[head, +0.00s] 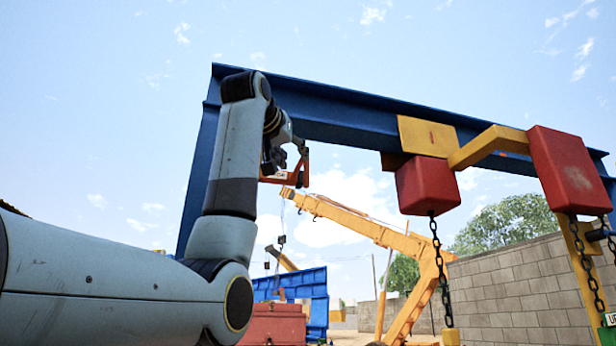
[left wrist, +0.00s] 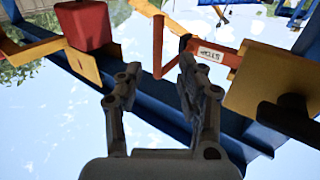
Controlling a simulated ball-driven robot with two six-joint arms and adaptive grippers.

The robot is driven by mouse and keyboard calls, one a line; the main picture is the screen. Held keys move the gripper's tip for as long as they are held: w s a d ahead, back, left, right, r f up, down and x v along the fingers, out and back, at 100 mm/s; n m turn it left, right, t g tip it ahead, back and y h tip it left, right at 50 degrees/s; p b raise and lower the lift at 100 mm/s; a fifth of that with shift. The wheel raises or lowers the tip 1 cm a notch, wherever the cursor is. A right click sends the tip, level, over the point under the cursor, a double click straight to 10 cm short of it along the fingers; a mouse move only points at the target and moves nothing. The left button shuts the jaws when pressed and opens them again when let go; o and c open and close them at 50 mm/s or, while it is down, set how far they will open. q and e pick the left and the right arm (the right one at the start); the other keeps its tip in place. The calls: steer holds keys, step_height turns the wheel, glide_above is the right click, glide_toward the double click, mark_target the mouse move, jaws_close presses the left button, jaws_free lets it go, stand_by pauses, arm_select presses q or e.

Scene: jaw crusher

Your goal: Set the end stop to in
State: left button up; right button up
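The end stop is an orange-red bracket (head: 292,178) under the left end of the blue beam in the head view. In the left wrist view its arm (left wrist: 207,52) carries a white STOP label, and an upright orange-red bar (left wrist: 158,45) stands to the left of that arm. My left gripper (head: 288,160) is right at the bracket. In the left wrist view the gripper (left wrist: 159,66) is open, with the bar's lower end showing between its fingertips. The right finger's tip overlaps the end stop's arm; I cannot tell whether they touch. My right gripper is not in view.
The blue beam (head: 350,113) runs overhead to the right. A yellow trolley plate (head: 428,136) and red hoist blocks (head: 428,185) with chains hang along it. A yellow plate (left wrist: 275,85) is close at right in the left wrist view. A grey block wall (head: 520,275) stands behind.

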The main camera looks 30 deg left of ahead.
mark_target(305, 172)
arm_select(q)
steer(key=p+x, duration=0.4)
steer(key=x, duration=0.5)
steer(key=shift+w, duration=0.1)
steer(key=shift+w+d+f, duration=0.1)
steer(key=shift+w+f, duration=0.05)
steer(key=shift+w, duration=0.2)
jaws_close()
